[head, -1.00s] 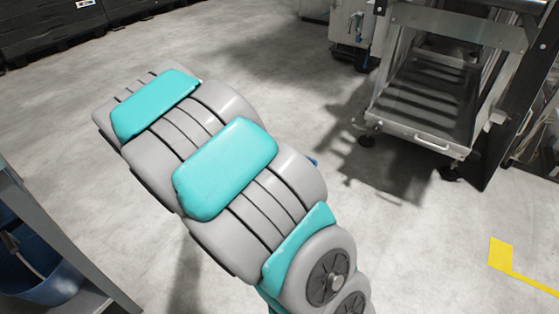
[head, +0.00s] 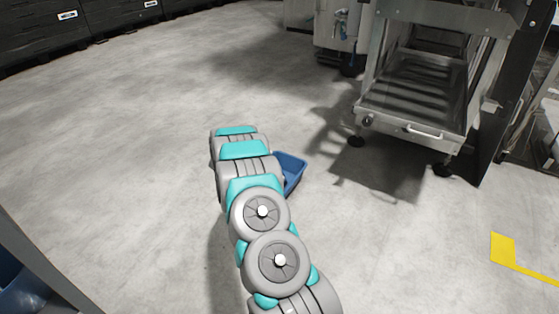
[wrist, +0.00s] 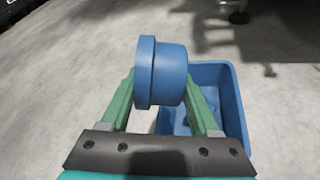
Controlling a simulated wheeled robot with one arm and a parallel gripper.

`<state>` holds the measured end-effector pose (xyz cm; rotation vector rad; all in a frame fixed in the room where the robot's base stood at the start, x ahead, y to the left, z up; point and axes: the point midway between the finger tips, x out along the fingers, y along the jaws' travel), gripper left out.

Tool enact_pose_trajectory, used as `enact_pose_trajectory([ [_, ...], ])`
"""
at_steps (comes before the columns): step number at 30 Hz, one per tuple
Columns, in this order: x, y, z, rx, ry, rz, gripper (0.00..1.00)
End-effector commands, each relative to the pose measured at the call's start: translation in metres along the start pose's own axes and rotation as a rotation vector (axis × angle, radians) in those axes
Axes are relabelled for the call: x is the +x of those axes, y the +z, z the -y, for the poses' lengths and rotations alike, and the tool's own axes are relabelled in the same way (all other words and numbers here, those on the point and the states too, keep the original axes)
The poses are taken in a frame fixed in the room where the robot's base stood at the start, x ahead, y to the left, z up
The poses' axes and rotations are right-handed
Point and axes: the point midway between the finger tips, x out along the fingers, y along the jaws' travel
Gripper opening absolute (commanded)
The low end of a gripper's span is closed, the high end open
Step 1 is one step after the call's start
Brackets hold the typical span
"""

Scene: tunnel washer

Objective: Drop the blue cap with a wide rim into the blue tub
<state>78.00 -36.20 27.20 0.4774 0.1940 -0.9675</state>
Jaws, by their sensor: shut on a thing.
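In the wrist view my gripper (wrist: 160,92) is shut on the blue cap with a wide rim (wrist: 165,72). The cap lies on its side between the two green fingers, its rim towards the left. The blue tub (wrist: 232,95) stands on the floor below and to the right of the cap, partly hidden by the cap and the right finger. Something blue shows inside the tub, but I cannot tell what. In the head view the blue tub (head: 292,172) is just right of my arm, which hides part of it. My gripper and the cap are hidden there.
A metal frame with a tray (head: 415,105) stands on feet at the upper right. A grey edge, with a blue container (head: 22,292) beyond it, is at the lower left. Dark crates (head: 60,30) line the back left. The concrete floor around the tub is clear.

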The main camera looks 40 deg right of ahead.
Motion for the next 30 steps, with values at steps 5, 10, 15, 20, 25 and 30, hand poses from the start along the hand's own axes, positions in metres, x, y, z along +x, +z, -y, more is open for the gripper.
enact_pose_trajectory([
  [5,0.043,-0.005,0.058,0.030,-0.077,0.027,0.00],
  [10,0.059,-0.002,0.081,0.047,-0.106,0.041,0.00],
  [15,0.062,-0.006,0.087,0.049,-0.112,0.042,0.00],
  [20,0.067,-0.017,0.091,0.048,-0.113,0.040,0.00],
  [25,0.073,-0.035,0.097,0.047,-0.114,0.040,0.00],
  [30,0.080,-0.050,0.102,0.047,-0.112,0.040,0.00],
])
